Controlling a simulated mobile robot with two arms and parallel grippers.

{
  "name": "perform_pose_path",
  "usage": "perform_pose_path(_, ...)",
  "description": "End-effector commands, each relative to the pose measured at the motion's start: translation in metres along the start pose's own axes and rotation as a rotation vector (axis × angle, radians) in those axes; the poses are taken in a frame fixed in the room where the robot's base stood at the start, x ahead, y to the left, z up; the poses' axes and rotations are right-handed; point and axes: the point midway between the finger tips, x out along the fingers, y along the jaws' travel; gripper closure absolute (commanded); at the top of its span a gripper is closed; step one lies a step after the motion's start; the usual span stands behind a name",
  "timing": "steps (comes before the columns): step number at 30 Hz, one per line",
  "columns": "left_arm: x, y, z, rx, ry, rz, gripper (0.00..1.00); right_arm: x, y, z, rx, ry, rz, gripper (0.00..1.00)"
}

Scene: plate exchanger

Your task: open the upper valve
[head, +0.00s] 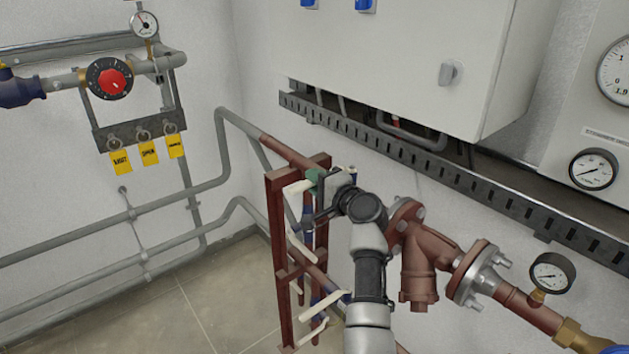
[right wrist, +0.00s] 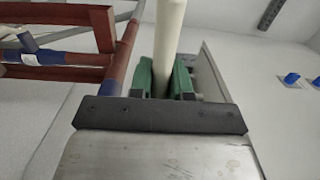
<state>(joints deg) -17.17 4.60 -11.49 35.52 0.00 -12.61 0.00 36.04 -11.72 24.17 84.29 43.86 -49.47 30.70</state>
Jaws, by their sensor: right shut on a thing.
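The upper valve's cream lever handle (head: 297,187) sticks out to the left near the top of the dark red frame in the head view. My right gripper (head: 315,179) is at this handle, and my own arm hides much of the valve. In the right wrist view, the cream handle (right wrist: 170,45) runs between the two green fingers of my right gripper (right wrist: 167,78), which is shut on it. My left gripper is not in view.
Other cream handles (head: 300,246) sit lower on the red frame (head: 279,260). A red-brown flanged pipe (head: 420,255) with a gauge (head: 552,272) stands right of my arm. A grey cabinet (head: 400,60) and slotted rail (head: 400,152) are behind. Open floor lies left.

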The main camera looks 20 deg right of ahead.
Motion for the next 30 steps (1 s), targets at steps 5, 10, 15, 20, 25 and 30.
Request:
perform_pose_path(5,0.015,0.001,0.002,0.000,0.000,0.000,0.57,-0.018,0.005,-0.003,-0.005,-0.140,0.003,1.00)
perform_pose_path(10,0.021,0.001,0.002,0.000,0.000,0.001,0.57,-0.029,0.002,-0.004,-0.002,-0.238,0.003,1.00)
perform_pose_path(15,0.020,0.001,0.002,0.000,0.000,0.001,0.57,-0.030,0.001,-0.003,0.000,-0.251,0.002,1.00)
perform_pose_path(20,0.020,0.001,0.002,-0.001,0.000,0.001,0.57,-0.030,0.001,-0.004,0.000,-0.249,0.002,0.79)
perform_pose_path(25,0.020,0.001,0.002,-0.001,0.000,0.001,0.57,-0.029,0.001,-0.004,0.000,-0.248,0.002,0.56)
perform_pose_path(30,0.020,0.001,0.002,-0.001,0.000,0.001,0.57,-0.029,0.000,-0.004,0.000,-0.248,0.001,0.56)
